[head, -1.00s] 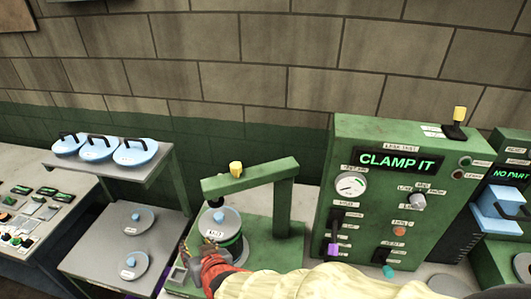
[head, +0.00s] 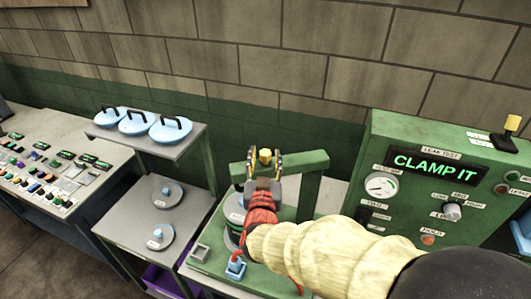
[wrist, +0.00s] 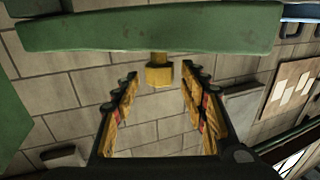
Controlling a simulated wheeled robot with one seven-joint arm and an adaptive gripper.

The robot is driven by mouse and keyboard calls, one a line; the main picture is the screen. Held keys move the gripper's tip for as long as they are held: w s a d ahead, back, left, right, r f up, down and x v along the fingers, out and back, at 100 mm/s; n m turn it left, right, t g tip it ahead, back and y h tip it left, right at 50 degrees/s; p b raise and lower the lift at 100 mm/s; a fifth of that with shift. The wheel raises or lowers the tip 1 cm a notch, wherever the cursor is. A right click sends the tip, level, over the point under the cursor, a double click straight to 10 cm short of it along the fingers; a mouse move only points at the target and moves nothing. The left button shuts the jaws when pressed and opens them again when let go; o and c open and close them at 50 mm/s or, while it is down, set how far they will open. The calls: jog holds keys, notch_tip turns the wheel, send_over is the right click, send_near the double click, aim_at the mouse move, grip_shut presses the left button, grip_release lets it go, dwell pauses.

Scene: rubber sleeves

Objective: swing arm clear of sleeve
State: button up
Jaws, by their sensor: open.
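The green swing arm (head: 312,163) reaches left from its post, over the test stand. A yellow knob (head: 265,156) sits near its free end. The sleeve (head: 232,217) stands on the stand below the arm, mostly hidden behind my red wrist. My gripper (head: 264,166) is open at the arm's free end, with a finger on each side of the knob in the head view. In the wrist view the swing arm (wrist: 150,28) crosses the top, and the knob (wrist: 159,72) lies between the open fingers (wrist: 158,90), with gaps on both sides. No grip on it shows.
The leak test panel (head: 440,190) reads "CLAMP IT" at right. A blue knob (head: 236,266) is at the stand's front. A button console (head: 50,170) is far left.

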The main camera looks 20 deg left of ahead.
jog(key=shift+x, duration=1)
jog(key=shift+s, duration=0.1)
jog(key=shift+c, duration=1.2)
grip_shut()
